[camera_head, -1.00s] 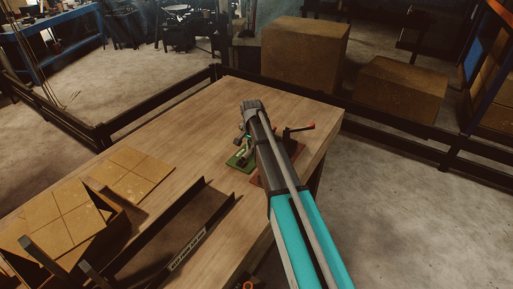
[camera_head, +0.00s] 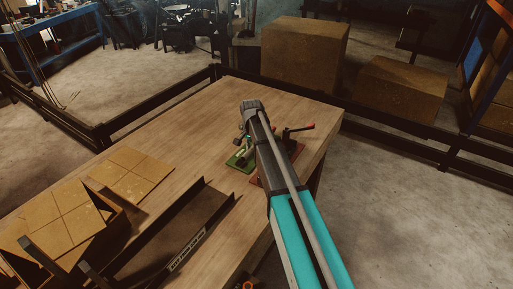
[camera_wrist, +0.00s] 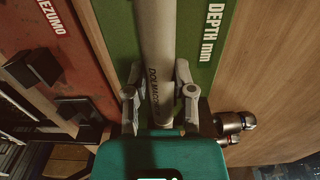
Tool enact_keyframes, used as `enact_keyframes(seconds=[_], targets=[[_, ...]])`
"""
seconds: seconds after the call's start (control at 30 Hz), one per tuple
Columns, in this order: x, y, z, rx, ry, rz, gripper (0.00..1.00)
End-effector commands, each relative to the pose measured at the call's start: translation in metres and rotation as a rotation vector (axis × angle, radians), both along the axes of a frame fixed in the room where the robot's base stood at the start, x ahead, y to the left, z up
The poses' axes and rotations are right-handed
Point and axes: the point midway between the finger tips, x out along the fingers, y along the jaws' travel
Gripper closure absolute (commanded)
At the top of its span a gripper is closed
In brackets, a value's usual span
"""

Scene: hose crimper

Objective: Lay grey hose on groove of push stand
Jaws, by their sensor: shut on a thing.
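A grey hose (camera_wrist: 155,40) with dark lettering runs lengthwise through the middle of the wrist view. My gripper (camera_wrist: 160,100) is shut on it, one finger on each side. Below the hose is a green plate (camera_wrist: 202,40) marked "DEPTH mm"; a red plate (camera_wrist: 75,55) lies to its left. In the head view, my arm reaches over the green plate (camera_head: 238,163) and the red plate (camera_head: 258,180) and hides much of both. The push stand's groove is not clearly visible, and I cannot tell whether the hose touches it.
A lever with a red tip (camera_head: 308,127) stands right of my arm. A metal fitting (camera_wrist: 235,122) is right of my gripper. A dark tray (camera_head: 205,205) and cardboard pieces (camera_head: 132,174) lie on the left of the wooden table (camera_head: 190,115). The table's far left is clear.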

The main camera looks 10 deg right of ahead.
Motion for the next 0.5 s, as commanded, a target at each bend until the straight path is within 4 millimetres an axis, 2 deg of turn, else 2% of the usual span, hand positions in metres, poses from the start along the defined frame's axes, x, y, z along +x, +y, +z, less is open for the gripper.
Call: enact_keyframes(seconds=[0.5], targets=[[-0.012, 0.011, -0.001, 0.006, 0.006, 0.003, 1.00]])
